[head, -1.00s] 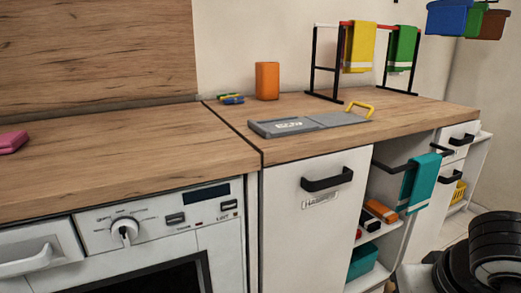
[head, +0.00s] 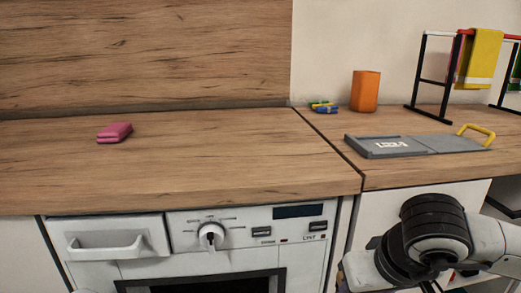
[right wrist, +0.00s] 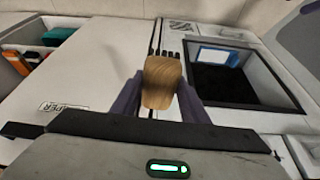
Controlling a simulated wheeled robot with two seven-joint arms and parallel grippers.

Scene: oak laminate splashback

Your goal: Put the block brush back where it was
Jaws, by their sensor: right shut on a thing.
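My right gripper (right wrist: 160,98) is shut on the block brush (right wrist: 162,80). My left gripper is not in view.
The worktop (head: 200,160) holds a pink folded cloth or sponge (head: 114,132), small coloured pieces (head: 323,107), an orange container (head: 365,91), a grey tray (head: 390,147) with a yellow handle, and a towel rack (head: 420,75). The left worktop is largely clear. The appliance (head: 213,238) is below.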

